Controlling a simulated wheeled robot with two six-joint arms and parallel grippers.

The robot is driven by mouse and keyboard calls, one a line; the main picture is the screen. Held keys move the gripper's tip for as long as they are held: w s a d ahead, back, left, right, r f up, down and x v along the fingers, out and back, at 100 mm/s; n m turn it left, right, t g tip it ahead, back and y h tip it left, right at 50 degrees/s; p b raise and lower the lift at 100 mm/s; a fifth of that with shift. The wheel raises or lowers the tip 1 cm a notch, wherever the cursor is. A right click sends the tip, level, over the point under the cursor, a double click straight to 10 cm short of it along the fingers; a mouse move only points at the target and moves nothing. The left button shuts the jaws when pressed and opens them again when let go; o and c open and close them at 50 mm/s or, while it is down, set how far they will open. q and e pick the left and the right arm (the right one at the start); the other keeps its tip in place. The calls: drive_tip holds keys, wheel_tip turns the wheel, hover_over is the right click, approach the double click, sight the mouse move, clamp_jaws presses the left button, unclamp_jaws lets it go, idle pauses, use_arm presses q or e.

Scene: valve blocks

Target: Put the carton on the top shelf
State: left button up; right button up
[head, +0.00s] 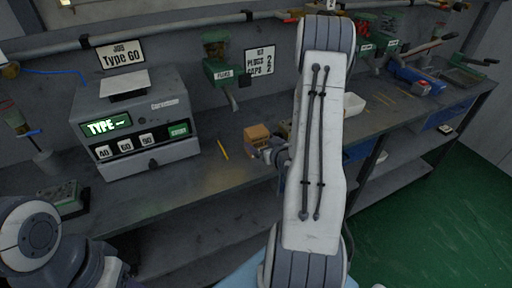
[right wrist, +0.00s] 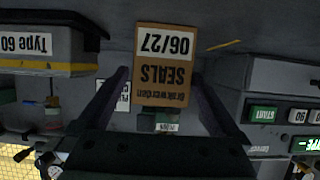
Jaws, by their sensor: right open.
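The carton (head: 256,133) is a small brown box on the grey bench, just left of my right arm in the head view. In the right wrist view the carton (right wrist: 165,62) appears upside down, with a white label reading 06/27 and the word SEALS. My right gripper (head: 267,154) is at the carton's near side and partly hidden by its own arm. In the right wrist view the fingers of my right gripper (right wrist: 160,76) are apart, one on each side of the carton; contact cannot be told. My left gripper is out of view. I cannot identify the top shelf.
A grey type machine (head: 145,125) stands left of the carton, with a yellow pencil (head: 223,149) between them. A green dispenser (head: 220,72) hangs on the wall behind. A white bin (head: 353,105) and a blue tool (head: 408,80) are to the right.

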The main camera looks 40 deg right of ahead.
drive_tip(key=shift+w+d+f, duration=0.1)
drive_tip(key=shift+w+d, duration=0.05)
drive_tip(key=shift+w, duration=0.5)
drive_tip(key=shift+w+p, duration=0.35)
drive_tip(key=p+x, duration=0.1)
drive_tip(key=x, duration=0.2)
drive_tip(key=shift+w+p, duration=0.3)
drive_tip(key=shift+w, duration=0.05)
drive_tip(key=shift+w+d+f, duration=0.1)
drive_tip(key=shift+w+f, duration=0.15)
drive_tip(key=shift+w, duration=0.15)
drive_tip(key=c, duration=1.4)
clamp_jaws()
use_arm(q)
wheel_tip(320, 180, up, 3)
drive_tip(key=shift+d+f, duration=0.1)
use_arm(e)
drive_tip(key=shift+r, duration=0.15)
